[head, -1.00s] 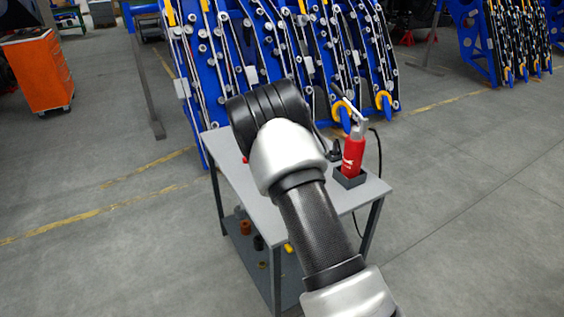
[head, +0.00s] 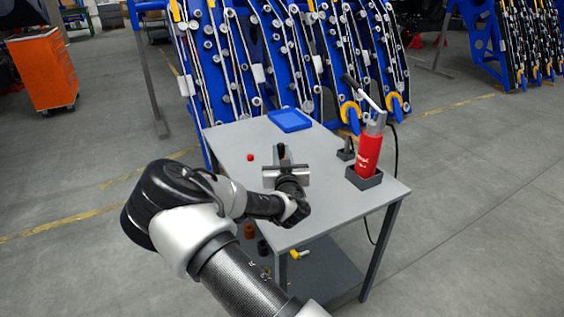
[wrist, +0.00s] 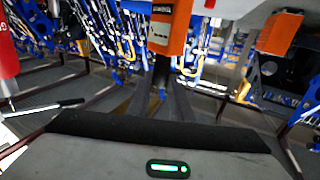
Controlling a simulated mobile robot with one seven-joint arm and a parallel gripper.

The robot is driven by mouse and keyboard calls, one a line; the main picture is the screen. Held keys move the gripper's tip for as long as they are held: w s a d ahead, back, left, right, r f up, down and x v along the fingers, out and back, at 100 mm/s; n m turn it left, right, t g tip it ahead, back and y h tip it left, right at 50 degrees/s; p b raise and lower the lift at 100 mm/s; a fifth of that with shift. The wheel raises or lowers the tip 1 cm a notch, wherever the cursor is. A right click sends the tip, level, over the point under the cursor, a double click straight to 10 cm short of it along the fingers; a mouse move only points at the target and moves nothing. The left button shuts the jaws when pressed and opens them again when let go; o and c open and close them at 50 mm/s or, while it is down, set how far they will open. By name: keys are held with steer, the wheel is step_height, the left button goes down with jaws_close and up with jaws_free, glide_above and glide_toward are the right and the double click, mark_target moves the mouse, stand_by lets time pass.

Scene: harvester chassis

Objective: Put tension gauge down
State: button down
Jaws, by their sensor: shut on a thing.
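My gripper (head: 282,157) is above the grey table (head: 330,195), near its middle, with the fingers pointing away from me toward the blue tray. I cannot tell whether the gauge touches the table.
A shallow blue tray (head: 290,121) lies at the table's back edge. A red tool (head: 368,155) stands in a dark holder at the right, beside a small black holder (head: 346,151). A small red piece (head: 250,157) lies at the left. Blue chassis panels (head: 262,60) stand behind.

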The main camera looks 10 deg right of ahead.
steer(key=shift+f, duration=1.35)
steer(key=c, duration=1.6)
jaws_free()
steer(key=shift+f, duration=0.1)
